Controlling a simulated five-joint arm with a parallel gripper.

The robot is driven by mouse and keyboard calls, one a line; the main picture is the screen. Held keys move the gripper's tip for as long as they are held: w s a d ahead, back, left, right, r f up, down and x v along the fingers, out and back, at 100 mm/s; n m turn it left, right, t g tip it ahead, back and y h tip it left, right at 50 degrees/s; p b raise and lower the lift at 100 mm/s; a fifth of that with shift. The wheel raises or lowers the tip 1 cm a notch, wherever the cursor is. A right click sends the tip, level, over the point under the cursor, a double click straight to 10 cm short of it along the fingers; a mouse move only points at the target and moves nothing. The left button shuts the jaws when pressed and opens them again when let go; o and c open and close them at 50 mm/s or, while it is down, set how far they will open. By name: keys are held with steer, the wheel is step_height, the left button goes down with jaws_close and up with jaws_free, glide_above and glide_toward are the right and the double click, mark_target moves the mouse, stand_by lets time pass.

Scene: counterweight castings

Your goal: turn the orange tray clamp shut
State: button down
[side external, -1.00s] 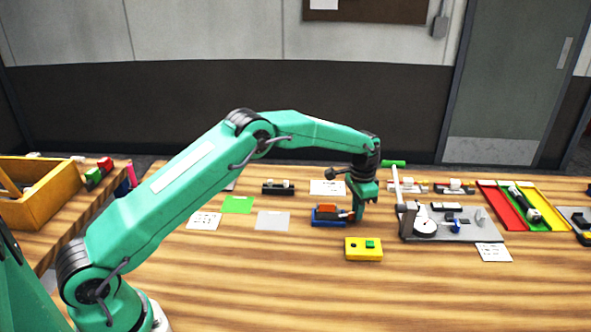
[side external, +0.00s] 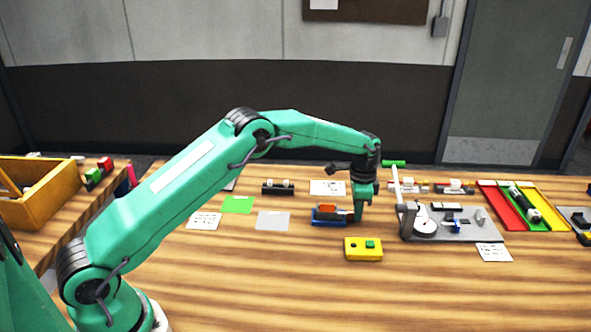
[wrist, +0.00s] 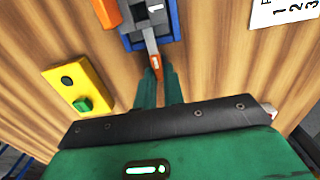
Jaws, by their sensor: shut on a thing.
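The blue tray (side external: 322,222) stands on the wooden table with an orange piece (side external: 327,207) on top. In the wrist view the blue tray (wrist: 172,22) holds a grey casting marked 1 (wrist: 152,12). An orange block (wrist: 106,12) shows at the casting's left. A narrow orange-brown lever end (wrist: 155,62) sticks out of the tray toward me. My gripper (side external: 358,216) points down at the tray's right end. In the wrist view my gripper (wrist: 157,78) is shut on this lever end. The clamp's pivot cannot be made out.
A yellow block with a green button (side external: 363,249) stands close in front. A grey fixture plate with a dial (side external: 470,232) and upright lever is to the right. Flat cards and a grey pad (side external: 272,221) lie left. The table's front is clear.

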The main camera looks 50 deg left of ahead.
steer(key=c, duration=1.8)
jaws_free()
steer(key=shift+r, duration=0.1)
step_height(320, 180, up, 7)
steer(key=shift+f, duration=0.1)
steer(key=shift+r, duration=0.45)
steer(key=shift+r, duration=0.1)
